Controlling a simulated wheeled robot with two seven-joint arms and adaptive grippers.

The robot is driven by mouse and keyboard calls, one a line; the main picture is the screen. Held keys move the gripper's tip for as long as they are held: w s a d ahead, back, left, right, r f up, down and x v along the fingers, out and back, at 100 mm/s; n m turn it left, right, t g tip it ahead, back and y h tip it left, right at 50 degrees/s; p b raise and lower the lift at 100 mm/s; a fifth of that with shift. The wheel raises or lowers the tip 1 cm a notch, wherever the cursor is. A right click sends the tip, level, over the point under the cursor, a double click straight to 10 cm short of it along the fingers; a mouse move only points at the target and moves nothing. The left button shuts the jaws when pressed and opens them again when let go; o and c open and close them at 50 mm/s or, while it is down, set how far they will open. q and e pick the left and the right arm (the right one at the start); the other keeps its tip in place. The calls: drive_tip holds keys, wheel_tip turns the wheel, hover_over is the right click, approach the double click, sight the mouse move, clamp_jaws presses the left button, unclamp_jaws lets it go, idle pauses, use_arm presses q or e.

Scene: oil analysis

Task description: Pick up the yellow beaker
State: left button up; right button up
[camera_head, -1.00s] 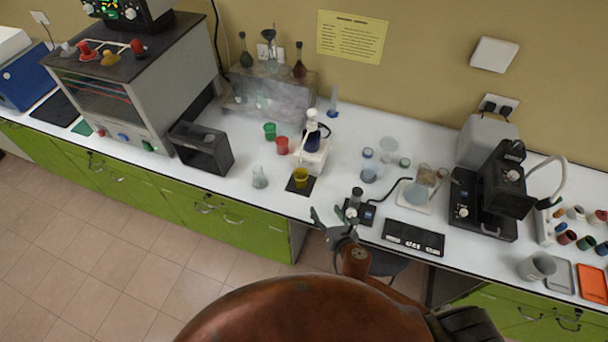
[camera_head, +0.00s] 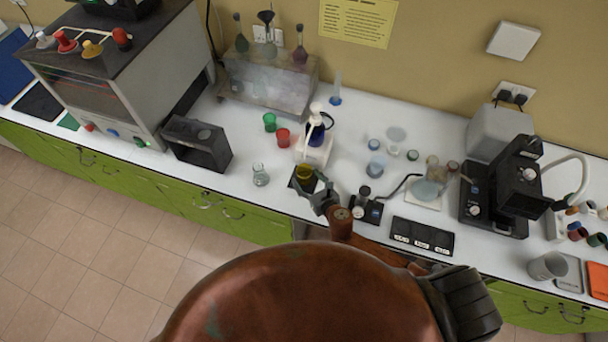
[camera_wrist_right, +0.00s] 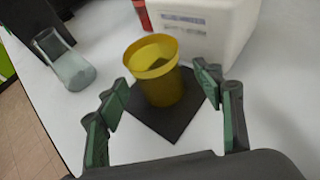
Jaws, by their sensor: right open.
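The yellow beaker (camera_wrist_right: 155,78) stands upright on a dark square mat (camera_wrist_right: 168,122) in the right wrist view. In the head view the yellow beaker (camera_head: 304,172) is near the bench's front edge, partly covered by my right gripper (camera_head: 318,188). In the wrist view my right gripper (camera_wrist_right: 164,98) is open and empty, with one finger on each side of the beaker's near side. The fingertips look apart from the beaker. My left gripper is not in view.
A clear glass flask (camera_wrist_right: 68,62) stands left of the beaker. A white device (camera_wrist_right: 215,28) stands close behind it, and a red cup (camera_head: 283,137) and green cup (camera_head: 270,122) are farther back. A black stand (camera_head: 368,208) is to the right.

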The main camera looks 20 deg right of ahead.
drive_tip(key=shift+x, duration=1.15)
drive_tip(key=shift+w+a, duration=0.1)
drive_tip(key=shift+w, duration=0.05)
drive_tip(key=c, duration=1.3)
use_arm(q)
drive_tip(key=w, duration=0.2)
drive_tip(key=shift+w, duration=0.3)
use_arm(e)
drive_tip(key=shift+c, duration=0.5)
drive_tip(key=shift+r, duration=0.15)
